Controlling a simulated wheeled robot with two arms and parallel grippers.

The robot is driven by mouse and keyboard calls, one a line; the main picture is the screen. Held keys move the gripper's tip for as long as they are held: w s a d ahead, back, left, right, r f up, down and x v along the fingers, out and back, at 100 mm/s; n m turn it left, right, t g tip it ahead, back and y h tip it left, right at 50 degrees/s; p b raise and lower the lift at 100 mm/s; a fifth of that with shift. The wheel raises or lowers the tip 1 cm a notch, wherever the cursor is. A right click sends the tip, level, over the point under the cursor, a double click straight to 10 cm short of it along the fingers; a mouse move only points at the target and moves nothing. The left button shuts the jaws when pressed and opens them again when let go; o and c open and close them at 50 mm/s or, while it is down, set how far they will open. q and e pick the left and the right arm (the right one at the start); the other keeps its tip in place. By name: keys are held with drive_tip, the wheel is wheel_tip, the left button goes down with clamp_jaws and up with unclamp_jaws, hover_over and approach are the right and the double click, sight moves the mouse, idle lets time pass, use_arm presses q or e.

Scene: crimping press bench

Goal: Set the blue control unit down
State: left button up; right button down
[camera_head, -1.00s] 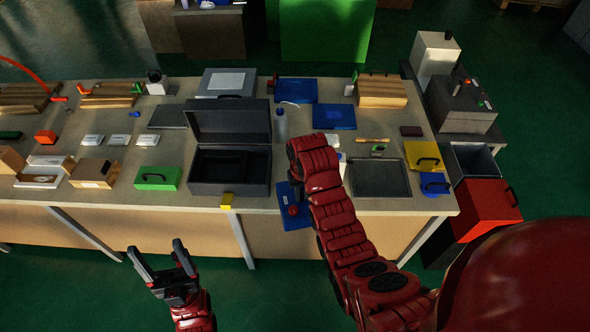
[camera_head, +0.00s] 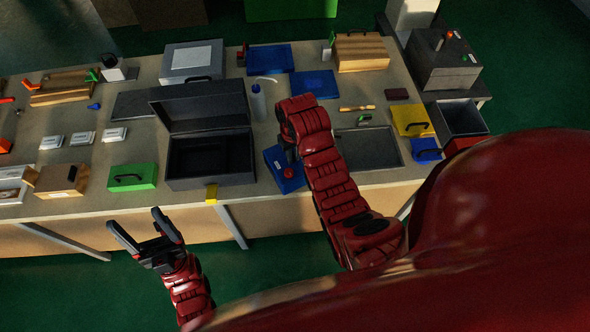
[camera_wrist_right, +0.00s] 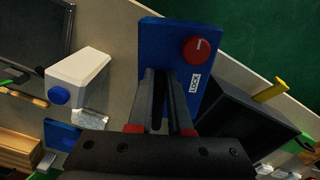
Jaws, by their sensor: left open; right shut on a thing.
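The blue control unit (camera_head: 287,178) is a flat blue box with a red knob. It is at the front of the bench, just right of the open grey case. The right wrist view shows the unit (camera_wrist_right: 152,42) with its red knob and a LOCK label. My right gripper (camera_wrist_right: 163,88) is shut on it; in the head view this gripper (camera_head: 289,150) is mostly hidden by my arm. I cannot tell whether the unit touches the bench top. My left gripper (camera_head: 143,226) is open and empty, in front of the bench.
The open grey case (camera_head: 211,182) stands left of the unit, with a yellow tab at its front. A dark tray (camera_head: 380,150) lies to the right. A bottle (camera_head: 258,103) stands behind. A white block with a blue cap (camera_wrist_right: 80,78) is close by in the right wrist view.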

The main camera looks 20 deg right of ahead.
drive_tip(key=w+b, duration=0.4)
drive_tip(key=w+d+b, duration=0.1)
drive_tip(key=w+b, duration=0.1)
drive_tip(key=w, duration=0.1)
drive_tip(key=shift+f, duration=0.3)
drive_tip(key=shift+w+d+p, duration=0.1)
drive_tip(key=shift+w+p, duration=0.2)
drive_tip(key=shift+p, duration=0.05)
drive_tip(key=shift+w+d, duration=0.1)
drive_tip(key=shift+w, duration=0.55)
wheel_tip(320, 180, down, 4)
drive_tip(key=shift+w+r+p, duration=0.1)
drive_tip(key=shift+r+p, duration=0.05)
drive_tip(key=shift+p, duration=1)
